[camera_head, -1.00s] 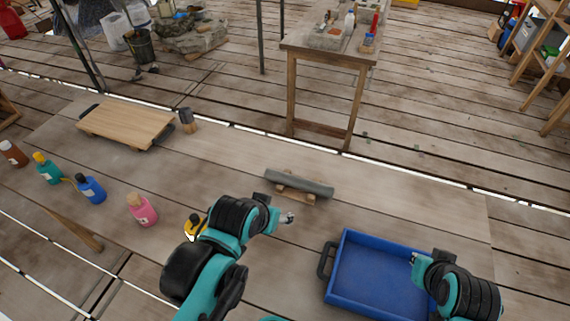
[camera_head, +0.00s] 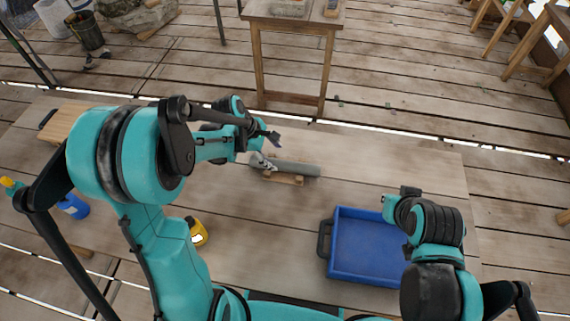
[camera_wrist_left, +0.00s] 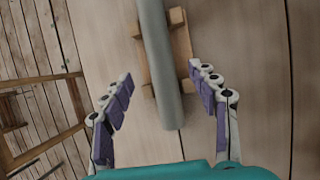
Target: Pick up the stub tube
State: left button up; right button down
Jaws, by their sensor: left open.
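The stub tube (camera_head: 297,169) is a grey cylinder lying across a small wooden cradle (camera_head: 283,180) on the work table. In the left wrist view the tube (camera_wrist_left: 164,70) runs between the fingers, with the wooden cradle (camera_wrist_left: 181,43) under it. My left gripper (camera_head: 270,150) is open at the left end of the tube. Its fingers (camera_wrist_left: 160,75) lie one on each side of the tube in the wrist view, with gaps to both. My right gripper (camera_head: 397,199) is at the blue tray; its fingers are too unclear to tell their state.
The blue tray (camera_head: 333,258) stands right of the cradle on the table. A yellow bottle (camera_head: 198,233) and a blue bottle (camera_head: 73,207) stand at the left. A wooden board (camera_head: 62,124) is partly hidden by my left arm. Another table (camera_head: 293,22) stands beyond.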

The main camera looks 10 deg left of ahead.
aim_at(282, 163)
pick_arm(q)
jog(key=b+x, duration=0.3)
jog(key=x, duration=0.3)
jog(key=shift+f, duration=0.35)
jog(key=shift+w+d+f, duration=0.15)
jog(key=shift+d+f, duration=0.1)
jog(key=shift+f, duration=0.15)
jog(key=shift+r, duration=0.15)
jog(key=shift+c, duration=1)
grip_shut()
